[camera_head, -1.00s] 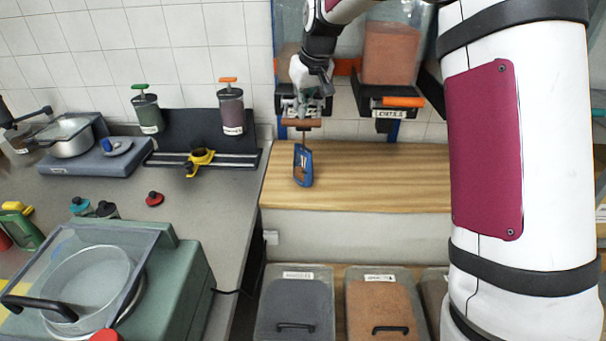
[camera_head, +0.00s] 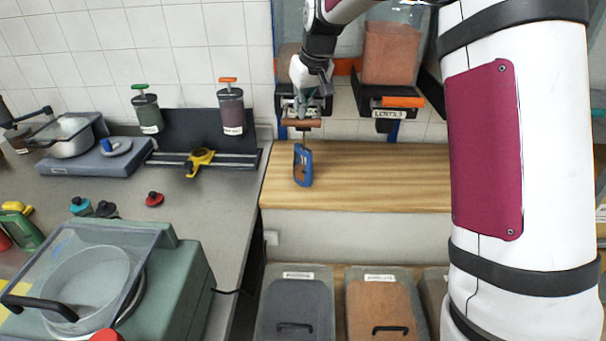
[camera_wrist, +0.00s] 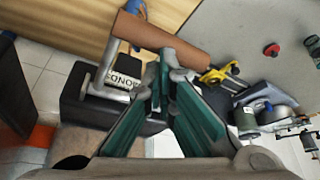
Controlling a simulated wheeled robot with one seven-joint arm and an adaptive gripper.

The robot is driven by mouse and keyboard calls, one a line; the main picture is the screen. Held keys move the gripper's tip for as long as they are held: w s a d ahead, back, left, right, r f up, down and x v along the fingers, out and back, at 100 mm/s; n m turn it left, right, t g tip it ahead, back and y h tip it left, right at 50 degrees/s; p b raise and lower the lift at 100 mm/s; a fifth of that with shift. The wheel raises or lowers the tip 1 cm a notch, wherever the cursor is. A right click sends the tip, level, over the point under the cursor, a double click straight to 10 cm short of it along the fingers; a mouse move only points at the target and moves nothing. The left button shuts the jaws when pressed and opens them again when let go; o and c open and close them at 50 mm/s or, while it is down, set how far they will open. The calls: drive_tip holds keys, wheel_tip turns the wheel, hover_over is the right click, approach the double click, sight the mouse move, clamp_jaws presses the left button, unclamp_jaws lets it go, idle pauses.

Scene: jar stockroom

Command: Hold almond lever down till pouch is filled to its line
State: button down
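The almond lever has a brown cylindrical handle (camera_head: 301,123) under the left dispenser; in the wrist view the handle (camera_wrist: 165,38) lies just past my fingertips. My gripper (camera_wrist: 163,82) has its green fingers drawn together, their tips at the handle with nothing visible between them. In the head view my gripper (camera_head: 303,104) is right above the handle. A blue-framed pouch (camera_head: 303,178) stands upright below on the wooden counter, its window showing brown contents. A thin brown streak shows above it. The fill line is too small to read. Part of the label (camera_wrist: 124,82) reads "MONDS".
A lentil dispenser (camera_head: 390,55) with an orange lever (camera_head: 403,102) hangs to the right. The wooden counter (camera_head: 390,175) is clear right of the pouch. Lidded bins (camera_head: 297,300) stand below. The grey worktop at left holds a yellow clamp (camera_head: 200,160) and other equipment.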

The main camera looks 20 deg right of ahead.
drive_tip(key=shift+r, duration=1.35)
idle(1.8)
wheel_tip(320, 180, up, 7)
drive_tip(key=p, duration=0.1)
idle(0.3)
drive_tip(key=shift+r, duration=0.1)
idle(1.0)
